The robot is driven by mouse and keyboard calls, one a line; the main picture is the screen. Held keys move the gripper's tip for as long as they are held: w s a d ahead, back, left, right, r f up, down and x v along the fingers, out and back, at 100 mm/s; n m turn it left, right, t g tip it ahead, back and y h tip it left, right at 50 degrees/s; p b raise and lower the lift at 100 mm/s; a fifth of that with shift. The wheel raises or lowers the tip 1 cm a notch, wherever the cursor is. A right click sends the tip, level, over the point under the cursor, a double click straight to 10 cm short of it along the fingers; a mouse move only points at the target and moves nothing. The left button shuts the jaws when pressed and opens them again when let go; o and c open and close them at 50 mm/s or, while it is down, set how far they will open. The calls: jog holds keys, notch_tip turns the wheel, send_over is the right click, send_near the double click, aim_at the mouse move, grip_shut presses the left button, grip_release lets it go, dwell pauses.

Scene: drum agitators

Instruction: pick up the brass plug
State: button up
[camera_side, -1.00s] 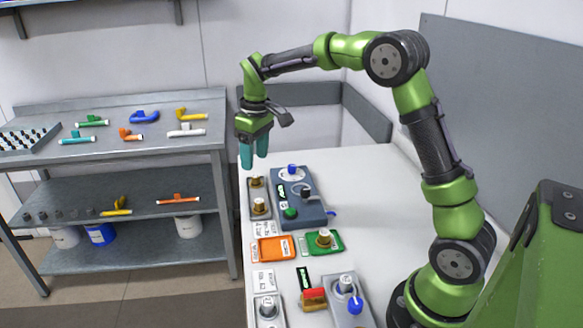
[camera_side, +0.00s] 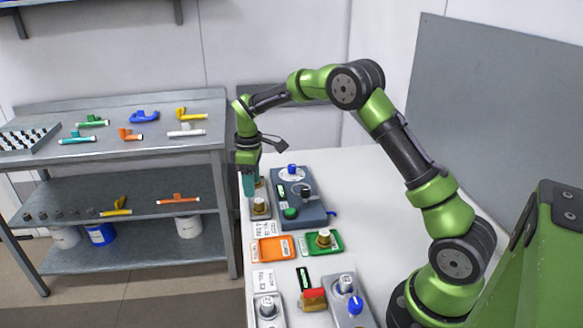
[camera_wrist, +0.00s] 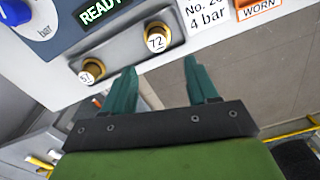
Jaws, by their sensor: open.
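Brass plugs with white numbered tops stand in a grey holder at the table's left edge. In the wrist view, one marked 72 (camera_wrist: 157,38) lies just beyond the gap between my fingertips, and another (camera_wrist: 92,70) is further left. In the side view, the nearer holder plug (camera_side: 260,205) is clear, while the farther one is mostly hidden behind my fingers. Another brass plug (camera_side: 323,239) stands on a green tray (camera_side: 334,246). My gripper (camera_side: 249,186) points down over the holder's far end, open and empty; its teal fingers also show in the wrist view (camera_wrist: 161,78).
A blue-grey unit (camera_side: 310,212) with a READY display and knobs stands right of the holder. An orange tray (camera_side: 274,250) marked WORN lies nearer. A grey shelf bench (camera_side: 110,160) with coloured parts stands left, across a gap. The table's right side is clear.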

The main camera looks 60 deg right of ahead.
aim_at(258, 200)
jog(key=shift+s+d+f, duration=0.1)
jog(key=shift+s+f, duration=0.05)
jog(key=shift+f, duration=0.8)
jog(key=shift+s+d+f, duration=0.15)
jog(key=shift+s+f, duration=0.05)
jog(key=shift+f, duration=0.8)
jog(key=shift+s+d+f, duration=0.1)
jog(key=shift+s+f, duration=0.05)
jog(key=shift+f, duration=0.8)
jog(key=shift+r, duration=0.1)
grip_shut()
